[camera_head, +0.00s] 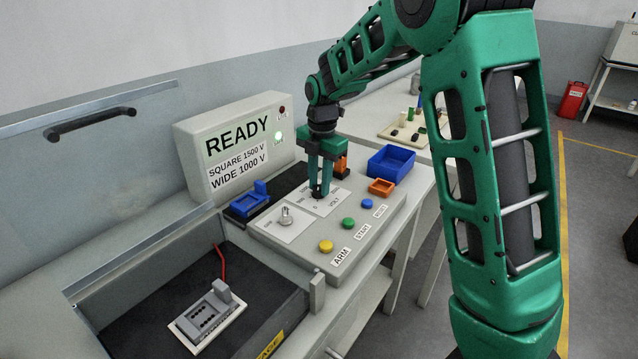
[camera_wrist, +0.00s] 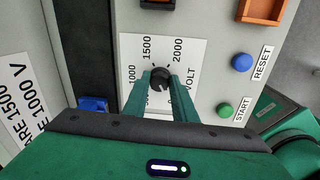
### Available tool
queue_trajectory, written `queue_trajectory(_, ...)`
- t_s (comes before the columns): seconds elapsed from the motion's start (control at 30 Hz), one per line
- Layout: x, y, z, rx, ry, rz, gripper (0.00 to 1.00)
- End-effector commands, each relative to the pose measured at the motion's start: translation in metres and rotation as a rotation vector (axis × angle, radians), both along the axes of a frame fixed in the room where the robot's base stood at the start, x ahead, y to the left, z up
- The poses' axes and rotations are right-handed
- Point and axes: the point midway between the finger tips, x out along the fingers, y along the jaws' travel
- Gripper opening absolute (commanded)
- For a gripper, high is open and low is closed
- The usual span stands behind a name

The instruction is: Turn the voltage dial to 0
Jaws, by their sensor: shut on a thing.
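The voltage dial (camera_wrist: 160,76) is a black round knob on a white scale plate marked VOLT. In the wrist view 1000, 1500 and 2000 read around it; the lower marks are mostly covered by my fingers. Which mark the dial points at I cannot tell. My gripper (camera_head: 318,192) points straight down over the plate in the head view, and its green fingers are shut on the dial, one on each side. In the head view the fingers hide most of the dial, with a 0 showing just in front.
Left of the plate is a second, silver knob (camera_head: 286,217). Yellow (camera_head: 326,246), green (camera_head: 348,223) and blue (camera_head: 367,204) buttons line the panel's front. A display box (camera_head: 236,140) reads READY. A blue bin (camera_head: 391,161) and an orange tray (camera_head: 381,187) stand to the right.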

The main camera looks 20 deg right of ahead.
Motion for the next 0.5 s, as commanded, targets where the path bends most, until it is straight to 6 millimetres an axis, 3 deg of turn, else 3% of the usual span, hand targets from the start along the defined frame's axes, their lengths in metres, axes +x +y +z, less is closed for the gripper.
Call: queue_trajectory(0.5,0.0029,0.0038,0.0015,0.003,-0.011,0.312,0.02)
